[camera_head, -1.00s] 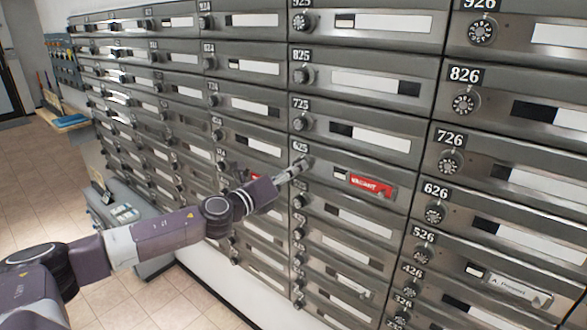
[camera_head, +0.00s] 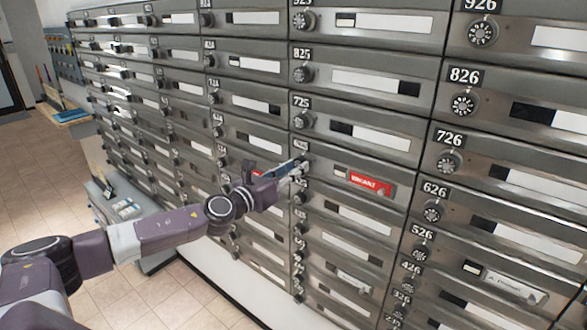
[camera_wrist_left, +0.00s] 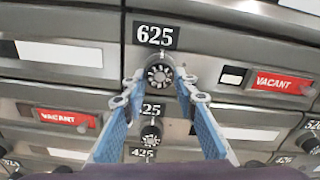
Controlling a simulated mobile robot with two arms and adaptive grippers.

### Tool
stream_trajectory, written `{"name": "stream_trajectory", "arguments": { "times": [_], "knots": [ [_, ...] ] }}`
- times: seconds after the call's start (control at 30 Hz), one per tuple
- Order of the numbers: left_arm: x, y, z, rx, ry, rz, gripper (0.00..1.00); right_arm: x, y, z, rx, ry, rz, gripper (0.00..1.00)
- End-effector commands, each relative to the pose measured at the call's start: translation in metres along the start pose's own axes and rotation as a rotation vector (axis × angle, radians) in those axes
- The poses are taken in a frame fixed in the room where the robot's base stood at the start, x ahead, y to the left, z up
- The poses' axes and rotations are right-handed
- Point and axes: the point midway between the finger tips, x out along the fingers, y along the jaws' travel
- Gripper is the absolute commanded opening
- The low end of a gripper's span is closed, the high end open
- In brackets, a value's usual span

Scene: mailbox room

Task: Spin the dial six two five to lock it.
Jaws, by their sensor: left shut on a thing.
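The mailbox door numbered 625 shows in the left wrist view, with its number plate (camera_wrist_left: 155,34) above a round black and silver dial (camera_wrist_left: 159,73). My left gripper (camera_wrist_left: 158,84) has its two blue-padded fingers on either side of this dial, shut on it. In the head view my left gripper (camera_head: 299,167) reaches the dial at the left end of door 625 and mostly hides it. A red VACANT tag (camera_head: 370,183) is on the same door, right of the dial. My right gripper is not in view.
Rows of metal mailbox doors with dials surround it, 725 (camera_head: 303,121) above and 525 (camera_wrist_left: 151,136) close below. Another red VACANT tag (camera_wrist_left: 63,119) is on a door to the left. A low grey unit (camera_head: 118,207) stands at the left, with open tiled floor.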

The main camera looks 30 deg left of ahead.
Motion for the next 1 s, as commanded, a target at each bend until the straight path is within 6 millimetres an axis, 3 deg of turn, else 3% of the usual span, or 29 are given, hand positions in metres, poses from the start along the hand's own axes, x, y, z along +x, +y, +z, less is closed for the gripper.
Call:
{"name": "stream_trajectory", "arguments": {
  "times": [0.27,0.3,0.43,0.77,1.0],
  "knots": [
    [0.001,0.001,0.005,0.001,-0.009,0.003,0.02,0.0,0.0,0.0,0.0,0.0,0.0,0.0],
    [0.001,0.001,0.005,0.001,-0.009,0.003,0.3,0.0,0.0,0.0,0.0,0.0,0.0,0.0],
    [0.001,0.001,0.004,0.0,-0.007,0.003,0.44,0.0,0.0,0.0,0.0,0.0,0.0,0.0],
    [-0.001,0.001,0.001,-0.001,-0.002,0.001,0.44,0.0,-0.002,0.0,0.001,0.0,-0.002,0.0],
    [-0.019,0.002,-0.001,0.001,0.003,0.003,0.44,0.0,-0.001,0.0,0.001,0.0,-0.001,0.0]
  ]
}}
